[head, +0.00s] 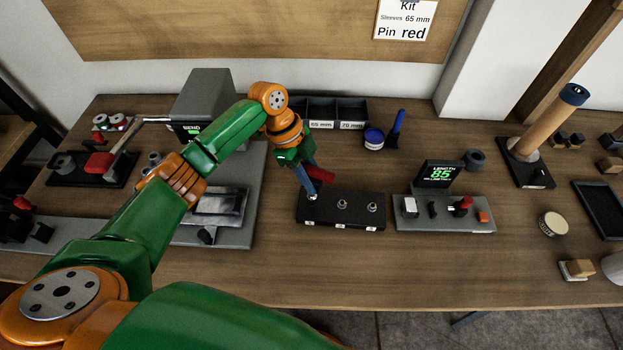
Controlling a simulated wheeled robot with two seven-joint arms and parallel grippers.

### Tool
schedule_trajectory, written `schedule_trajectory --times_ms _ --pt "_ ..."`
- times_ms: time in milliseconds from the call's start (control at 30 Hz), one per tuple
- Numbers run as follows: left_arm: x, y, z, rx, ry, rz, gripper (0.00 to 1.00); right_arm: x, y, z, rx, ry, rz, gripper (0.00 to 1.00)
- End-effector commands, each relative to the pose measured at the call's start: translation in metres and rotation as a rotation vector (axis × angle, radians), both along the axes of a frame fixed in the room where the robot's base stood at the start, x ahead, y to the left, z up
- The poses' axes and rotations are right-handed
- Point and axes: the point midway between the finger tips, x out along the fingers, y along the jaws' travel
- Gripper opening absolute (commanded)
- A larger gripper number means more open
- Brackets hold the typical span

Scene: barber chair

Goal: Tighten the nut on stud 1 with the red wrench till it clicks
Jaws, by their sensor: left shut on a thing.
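A black stud block (328,213) stands on the table near the middle of the head view, with several small labels along its front and three studs in a row. The middle stud (342,204) and the right stud (372,207) are in plain sight. My left gripper (311,181) points down over the left end of the block, shut on the red wrench (321,173). The wrench's red part sticks out to the right of the fingers. Its lower end is close to the left stud (312,197); I cannot tell whether it sits around the nut. My right gripper is not in view.
A bending machine (205,100) stands behind my left arm. Sleeve bins (335,110) and a blue-lidded tin (373,139) are behind the block. The table in front of the block is clear.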

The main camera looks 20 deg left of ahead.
Motion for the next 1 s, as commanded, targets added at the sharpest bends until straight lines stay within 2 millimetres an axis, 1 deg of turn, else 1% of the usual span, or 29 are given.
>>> schedule_trajectory --times_ms 67,133,200,233,300,367,433,667,900,1000 --pt "-0.001 0.0 0.005 -0.001 0.0 0.024 0.0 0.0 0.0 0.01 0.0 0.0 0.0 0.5" --pt "-0.002 0.0 0.013 -0.001 0.002 0.105 0.0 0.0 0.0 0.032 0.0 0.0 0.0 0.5" --pt "-0.002 -0.001 0.013 -0.001 0.002 0.199 0.0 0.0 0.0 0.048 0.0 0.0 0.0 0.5" --pt "-0.002 -0.001 0.012 -0.001 0.003 0.232 0.0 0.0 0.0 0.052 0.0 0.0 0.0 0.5" --pt "-0.001 -0.001 0.008 -0.001 0.001 0.287 0.0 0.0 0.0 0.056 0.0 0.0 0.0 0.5" --pt "0.0 -0.001 0.004 -0.001 -0.002 0.305 0.0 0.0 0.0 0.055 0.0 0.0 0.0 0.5" --pt "0.0 -0.001 0.005 -0.001 -0.002 0.307 0.0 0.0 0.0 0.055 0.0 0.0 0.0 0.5" --pt "0.0 -0.001 0.031 -0.001 -0.001 0.306 0.0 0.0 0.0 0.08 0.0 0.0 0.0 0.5" --pt "0.0 0.0 0.051 -0.001 -0.002 0.305 0.0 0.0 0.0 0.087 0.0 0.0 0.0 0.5" --pt "0.0 0.0 0.051 0.0 -0.001 0.305 0.0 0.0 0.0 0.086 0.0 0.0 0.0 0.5"
